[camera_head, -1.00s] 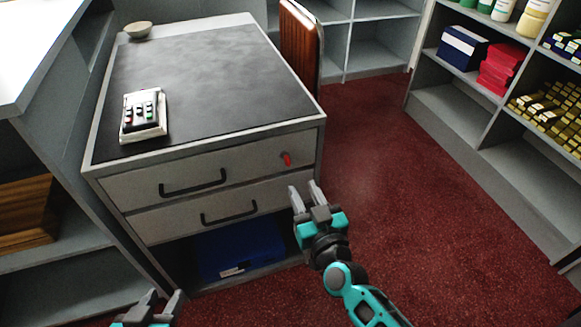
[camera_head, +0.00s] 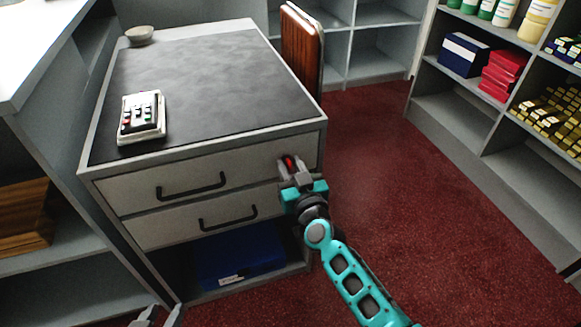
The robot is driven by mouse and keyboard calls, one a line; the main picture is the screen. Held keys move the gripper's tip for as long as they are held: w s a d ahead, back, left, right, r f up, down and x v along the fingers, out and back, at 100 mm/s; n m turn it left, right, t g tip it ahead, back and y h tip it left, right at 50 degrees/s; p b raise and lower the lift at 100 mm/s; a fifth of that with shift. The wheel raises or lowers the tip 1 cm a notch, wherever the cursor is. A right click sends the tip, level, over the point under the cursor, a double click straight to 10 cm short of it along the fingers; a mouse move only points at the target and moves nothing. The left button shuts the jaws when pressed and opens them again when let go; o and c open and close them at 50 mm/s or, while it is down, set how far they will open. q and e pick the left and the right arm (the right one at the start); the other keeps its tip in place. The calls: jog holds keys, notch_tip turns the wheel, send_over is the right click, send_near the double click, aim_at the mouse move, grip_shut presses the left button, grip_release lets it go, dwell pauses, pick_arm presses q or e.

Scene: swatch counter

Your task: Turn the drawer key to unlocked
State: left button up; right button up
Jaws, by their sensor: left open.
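The red drawer key (camera_head: 289,163) sits at the right end of the upper drawer front (camera_head: 240,171) of the grey desk. My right gripper (camera_head: 290,162) is at the key, with its fingers on either side of it. The fingers partly hide the key, and I cannot tell whether they touch it. My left gripper (camera_head: 160,315) shows only its fingertips at the bottom edge, open, low in front of the desk.
The desk top (camera_head: 200,85) holds a calculator (camera_head: 141,117) and a small bowl (camera_head: 139,36). A blue box (camera_head: 238,254) lies in the open space under the drawers. Shelves stand at left and right. Red carpet (camera_head: 400,180) is clear right of the desk.

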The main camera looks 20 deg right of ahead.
grip_shut()
jog(key=shift+m, duration=0.3)
jog(key=m, duration=0.2)
jog(key=shift+m+p, duration=0.3)
jog(key=m, duration=0.7)
jog(key=m+b, duration=0.1)
jog(key=m, duration=0.6)
jog(key=shift+d+f+m, duration=0.15)
jog(key=shift+m, duration=0.15)
dwell(0.4)
